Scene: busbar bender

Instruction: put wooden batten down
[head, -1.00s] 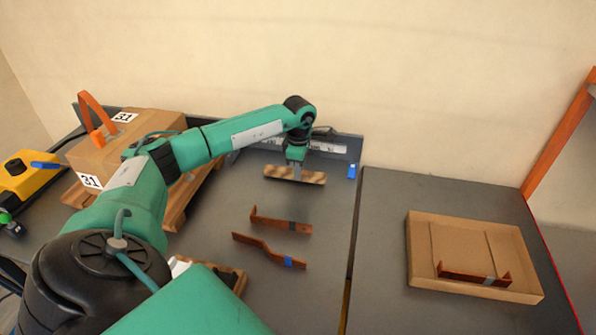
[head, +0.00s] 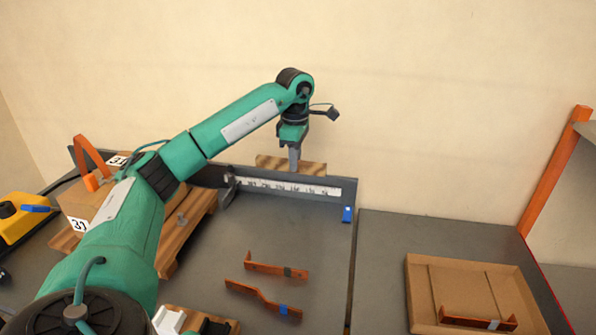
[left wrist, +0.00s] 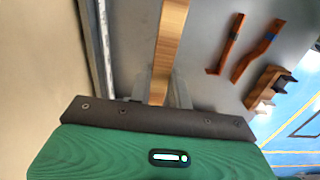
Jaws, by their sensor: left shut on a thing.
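The wooden batten (head: 272,161) is a short, light-brown strip. My left gripper (head: 294,164) is shut on it near its middle, pointing down. The batten is held up level with the top of the back fence in the head view; the gap to the table under it cannot be told. In the left wrist view, the batten (left wrist: 170,38) runs up the picture from between the fingers (left wrist: 160,90) of my left gripper. My right gripper is not in view.
A fence with a white scale (head: 290,187) lines the table's back edge. Two copper bars (head: 276,270) (head: 262,299) lie on the grey table (head: 260,230). A carton (head: 75,203) sits on a pallet at left. A cardboard tray (head: 420,285) holds another bar at right.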

